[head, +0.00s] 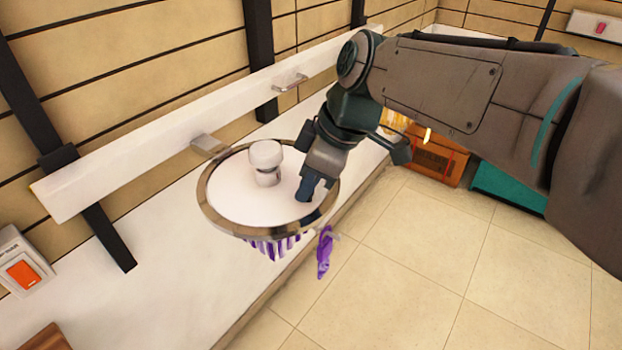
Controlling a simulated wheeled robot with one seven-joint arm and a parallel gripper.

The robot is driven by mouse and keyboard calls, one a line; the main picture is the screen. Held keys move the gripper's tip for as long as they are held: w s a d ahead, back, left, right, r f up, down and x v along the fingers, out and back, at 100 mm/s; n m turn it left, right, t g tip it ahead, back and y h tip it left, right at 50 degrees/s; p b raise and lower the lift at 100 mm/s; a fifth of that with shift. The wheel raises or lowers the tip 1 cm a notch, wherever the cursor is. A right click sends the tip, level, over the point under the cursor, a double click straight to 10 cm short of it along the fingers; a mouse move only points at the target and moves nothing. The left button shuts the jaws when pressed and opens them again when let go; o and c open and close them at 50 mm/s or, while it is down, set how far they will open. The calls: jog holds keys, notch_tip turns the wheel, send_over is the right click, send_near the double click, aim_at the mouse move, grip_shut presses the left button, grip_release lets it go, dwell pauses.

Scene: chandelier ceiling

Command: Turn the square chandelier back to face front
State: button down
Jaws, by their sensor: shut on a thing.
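The chandelier (240,210) in the head view looks round, not square. It has a white top disc, a metallic rim, a white knob (265,160) on top, and purple-and-white strands hanging below. A separate-looking purple piece (324,253) hangs by its right side on a small hook. My gripper (308,188) comes down from the upper right and is shut on the chandelier at the right part of its disc, inside the rim. The exact contact of the fingers is partly hidden by the gripper itself. The chandelier's underside is mostly hidden.
A white rail (120,165) with metal brackets (208,144) runs along the panelled wall behind. A white ledge (170,265) lies below the chandelier. An orange switch (24,274) is at left. Orange-brown boxes (430,160) and a teal box (505,185) stand at right. The tiled floor in front is clear.

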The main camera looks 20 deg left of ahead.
dwell(0.4)
jog(key=c, duration=1.4)
grip_release()
jog(key=shift+o, duration=0.2)
jog(key=shift+r, duration=0.1)
jog(key=v, duration=1.3)
jog(key=shift+r+p, duration=0.35)
jog(key=shift+p, duration=0.1)
jog(key=s+d+f+m+t+h+p, duration=0.1)
jog(key=s+d+f+m+h, duration=0.1)
jog(key=d+f+m, duration=0.8)
jog(key=s+d+f+m+t+h+p, duration=0.1)
jog(key=s+d+f+m+t+h, duration=0.1)
jog(key=d+f+m, duration=0.7)
jog(key=d+f, duration=0.1)
jog(key=d, duration=0.6)
jog(key=shift+s+f+m+h, duration=0.2)
jog(key=shift+f+m+h, duration=0.1)
jog(key=shift+f+m, duration=0.1)
